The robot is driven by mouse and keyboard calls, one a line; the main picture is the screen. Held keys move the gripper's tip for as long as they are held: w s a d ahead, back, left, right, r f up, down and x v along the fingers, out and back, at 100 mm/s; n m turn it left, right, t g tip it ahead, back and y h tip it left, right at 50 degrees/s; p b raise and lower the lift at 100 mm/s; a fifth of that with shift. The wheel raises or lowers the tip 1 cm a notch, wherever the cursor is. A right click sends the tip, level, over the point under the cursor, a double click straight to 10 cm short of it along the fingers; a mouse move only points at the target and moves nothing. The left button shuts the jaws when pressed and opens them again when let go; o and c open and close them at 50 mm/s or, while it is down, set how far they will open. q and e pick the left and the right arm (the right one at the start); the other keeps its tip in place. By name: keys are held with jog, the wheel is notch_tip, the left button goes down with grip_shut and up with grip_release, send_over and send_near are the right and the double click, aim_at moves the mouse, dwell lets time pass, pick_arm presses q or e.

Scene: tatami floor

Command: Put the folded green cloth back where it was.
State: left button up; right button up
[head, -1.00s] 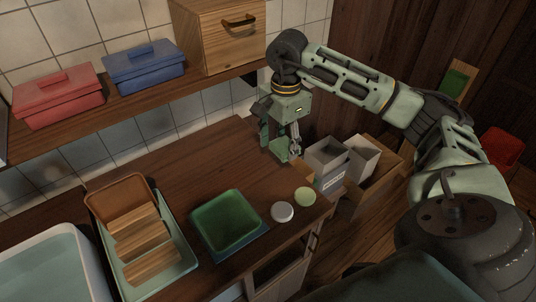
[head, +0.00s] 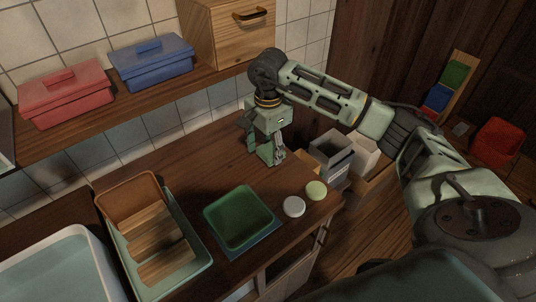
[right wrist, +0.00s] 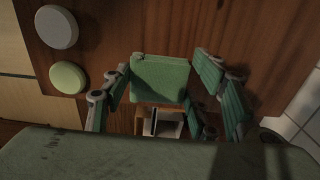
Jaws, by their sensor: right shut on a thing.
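The folded green cloth (right wrist: 160,78) is a thick light-green rectangle in the right wrist view. My right gripper (head: 267,156) is shut on it, with ribbed fingers on either side of the cloth in the right wrist view. In the head view the gripper points down at the back right of the wooden counter (head: 185,170), left of the boxes. The cloth is hard to tell from the green fingers there. I cannot tell whether it touches the counter. My left gripper is out of view.
A green tray (head: 240,246), a white disc (head: 293,207) and a pale green disc (head: 316,191) stand on the counter. A grey box (head: 331,150) is beyond its right end. A shelf (head: 150,105) with red and blue boxes overhangs the back. Clear counter lies left of the gripper.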

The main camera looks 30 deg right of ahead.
aim_at(268, 150)
jog(key=shift+f, duration=0.25)
notch_tip(268, 150, down, 3)
jog(key=shift+f+p, duration=0.15)
jog(key=shift+p, duration=0.4)
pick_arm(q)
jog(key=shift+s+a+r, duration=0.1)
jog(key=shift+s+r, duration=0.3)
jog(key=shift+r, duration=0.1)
pick_arm(e)
jog(key=shift+f, duration=0.15)
jog(key=shift+f, duration=0.15)
jog(key=o, duration=1.1)
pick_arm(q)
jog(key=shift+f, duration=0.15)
